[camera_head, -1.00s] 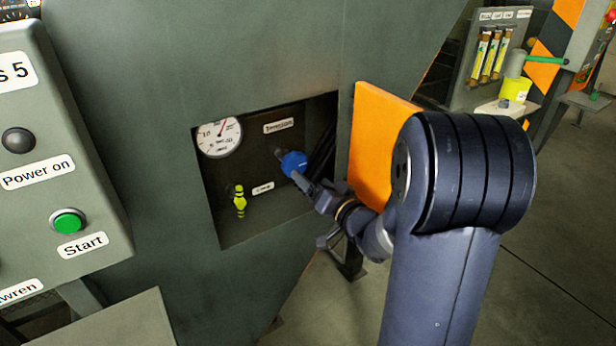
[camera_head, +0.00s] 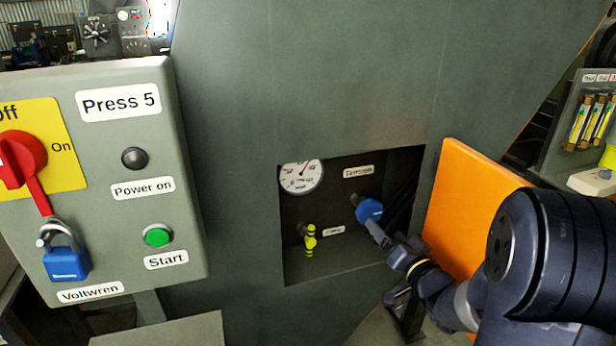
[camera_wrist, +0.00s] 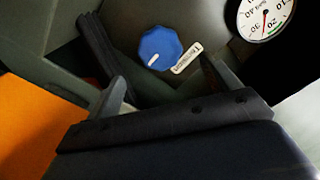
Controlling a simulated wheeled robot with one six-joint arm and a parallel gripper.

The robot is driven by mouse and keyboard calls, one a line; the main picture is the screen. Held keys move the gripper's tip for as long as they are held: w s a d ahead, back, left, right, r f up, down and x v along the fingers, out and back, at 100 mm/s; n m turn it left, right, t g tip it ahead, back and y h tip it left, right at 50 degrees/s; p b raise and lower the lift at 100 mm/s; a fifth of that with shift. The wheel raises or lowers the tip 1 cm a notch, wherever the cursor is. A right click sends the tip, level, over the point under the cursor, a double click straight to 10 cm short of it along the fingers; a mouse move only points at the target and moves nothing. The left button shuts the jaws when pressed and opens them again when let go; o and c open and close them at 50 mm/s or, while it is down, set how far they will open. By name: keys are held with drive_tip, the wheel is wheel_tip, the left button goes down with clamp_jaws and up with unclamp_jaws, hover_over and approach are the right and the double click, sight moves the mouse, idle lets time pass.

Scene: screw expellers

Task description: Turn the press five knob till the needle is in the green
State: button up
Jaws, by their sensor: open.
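The blue knob (camera_head: 369,210) sits in a dark recess in the green press wall, under a small label. In the wrist view the knob (camera_wrist: 160,47) shows a white mark at its lower left. My gripper (camera_head: 380,232) reaches in from the lower right. Its fingers are open in the wrist view (camera_wrist: 162,84), with the knob ahead of the tips; contact is not visible. The round white gauge (camera_head: 301,176) is left of the knob and also shows in the wrist view (camera_wrist: 265,14). Its red needle points up and right in the head view.
A yellow-green valve handle (camera_head: 310,240) is below the gauge. An orange panel (camera_head: 466,205) stands open at the recess's right side, close to my arm. The Press 5 box (camera_head: 185,215), with a red switch (camera_head: 20,160) and blue padlock (camera_head: 66,263), is at left.

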sight(372, 215)
drive_tip(key=w+a+n+b, duration=0.1)
drive_tip(key=w+n, duration=0.2)
drive_tip(key=w+a+n+b, duration=0.1)
drive_tip(key=w+n, duration=0.2)
drive_tip(key=w+a+n+b, duration=0.1)
drive_tip(key=w+n, duration=0.1)
drive_tip(key=w, duration=0.1)
drive_tip(key=shift+w+a+n, duration=0.15)
drive_tip(key=shift+w+n, duration=0.25)
idle(0.4)
drive_tip(key=c, duration=1)
